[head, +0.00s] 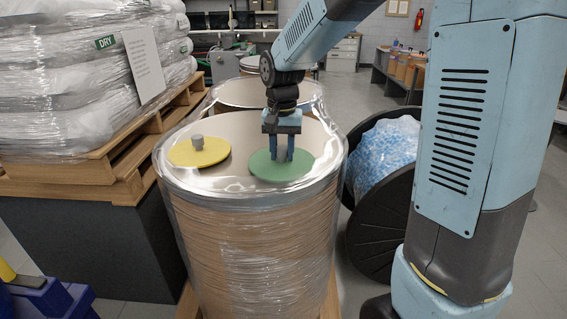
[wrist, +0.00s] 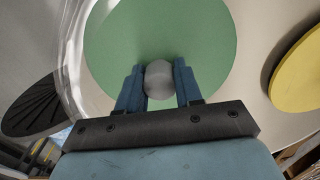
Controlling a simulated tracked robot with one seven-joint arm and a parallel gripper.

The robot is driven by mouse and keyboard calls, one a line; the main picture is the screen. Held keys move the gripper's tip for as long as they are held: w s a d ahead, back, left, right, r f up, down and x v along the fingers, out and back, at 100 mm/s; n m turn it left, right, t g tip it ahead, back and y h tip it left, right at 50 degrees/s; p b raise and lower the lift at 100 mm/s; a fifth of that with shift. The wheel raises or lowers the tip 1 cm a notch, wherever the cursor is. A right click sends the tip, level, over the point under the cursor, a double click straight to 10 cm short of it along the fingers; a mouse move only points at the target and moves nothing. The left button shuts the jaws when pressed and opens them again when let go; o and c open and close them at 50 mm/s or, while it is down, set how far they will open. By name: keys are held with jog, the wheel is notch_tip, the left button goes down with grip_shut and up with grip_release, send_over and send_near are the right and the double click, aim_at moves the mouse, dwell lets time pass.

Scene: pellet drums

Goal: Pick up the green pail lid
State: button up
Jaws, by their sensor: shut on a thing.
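The green pail lid (head: 295,166) is a flat round disc near the front right of the shiny drum top. It also fills the middle of the wrist view (wrist: 200,50), with a grey knob (wrist: 159,80) at its centre. My gripper (head: 281,158) points down over the lid, its blue fingers on either side of the knob. In the wrist view my gripper (wrist: 158,88) is closed on that knob. I cannot tell whether the lid touches the drum top.
A yellow lid (head: 200,151) with a grey knob lies to the left on the same wrapped drum (head: 255,250). Wrapped sacks (head: 85,85) on a wooden pallet stand at left. A black reel (head: 375,225) with blue-white wrapped material stands right of the drum. More drums stand behind.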

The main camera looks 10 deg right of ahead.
aim_at(282, 147)
jog(key=shift+r, duration=0.55)
jog(key=r, duration=0.2)
jog(key=shift+s+r, duration=0.2)
jog(key=shift+r, duration=0.15)
jog(key=s+a+r, duration=0.2)
jog(key=s+r, duration=0.7)
jog(key=s, duration=0.4)
jog(key=shift+s+a+r, duration=0.15)
jog(key=shift+s+a, duration=0.05)
jog(key=shift+a, duration=0.1)
jog(key=shift+s, duration=0.1)
